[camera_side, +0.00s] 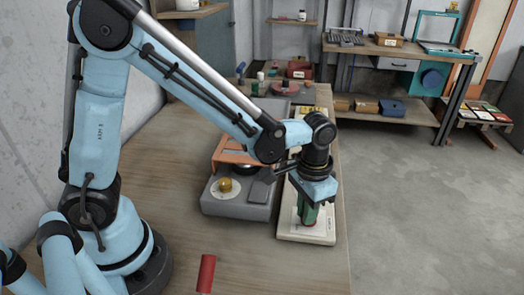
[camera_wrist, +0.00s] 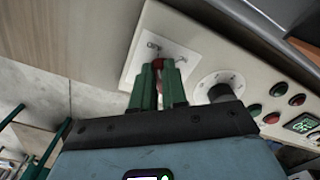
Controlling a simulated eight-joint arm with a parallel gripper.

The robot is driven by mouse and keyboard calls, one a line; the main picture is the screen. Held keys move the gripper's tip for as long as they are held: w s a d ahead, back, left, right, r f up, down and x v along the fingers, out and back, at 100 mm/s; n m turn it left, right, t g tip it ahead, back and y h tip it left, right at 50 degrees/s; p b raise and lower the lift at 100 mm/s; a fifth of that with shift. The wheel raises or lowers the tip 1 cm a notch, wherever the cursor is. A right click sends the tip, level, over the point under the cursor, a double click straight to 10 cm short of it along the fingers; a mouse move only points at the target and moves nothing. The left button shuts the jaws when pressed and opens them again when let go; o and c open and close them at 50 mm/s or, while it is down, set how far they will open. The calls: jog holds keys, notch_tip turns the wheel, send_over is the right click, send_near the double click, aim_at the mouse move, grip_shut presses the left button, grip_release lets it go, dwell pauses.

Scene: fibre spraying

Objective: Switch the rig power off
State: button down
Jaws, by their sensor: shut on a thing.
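The cream control panel (camera_side: 290,232) lies along the right edge of the bench. In the wrist view, a white switch plate (camera_wrist: 143,57) sits at the end of the panel (camera_wrist: 200,45). It has a label that looks like OFF on the left and another mark on the right. A small red switch lever (camera_wrist: 158,64) stands on the plate between the marks. My gripper (camera_wrist: 160,78) has its green fingers shut on this lever, hiding most of it. Which way the lever leans is hard to tell. In the side view, my gripper (camera_side: 307,218) points down at the panel's near end.
A dark knob (camera_wrist: 221,92), several red and green buttons (camera_wrist: 279,117) and a green display (camera_wrist: 302,123) are beside the fingers. A grey machine with a yellow knob (camera_side: 225,185) stands left of the panel. A red-handled thing (camera_side: 206,272) is at the bench front.

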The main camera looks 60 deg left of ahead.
dwell(0.5)
jog(key=c, duration=1.2)
grip_release()
jog(key=shift+o, duration=0.2)
notch_tip(320, 180, up, 12)
jog(key=s+a+n+t, duration=0.1)
jog(key=s+a+t, duration=0.2)
jog(key=a, duration=0.2)
jog(key=s+a+f+n+t, duration=0.1)
jog(key=s+a+t, duration=0.2)
jog(key=a, duration=0.3)
jog(key=shift+t, duration=0.6)
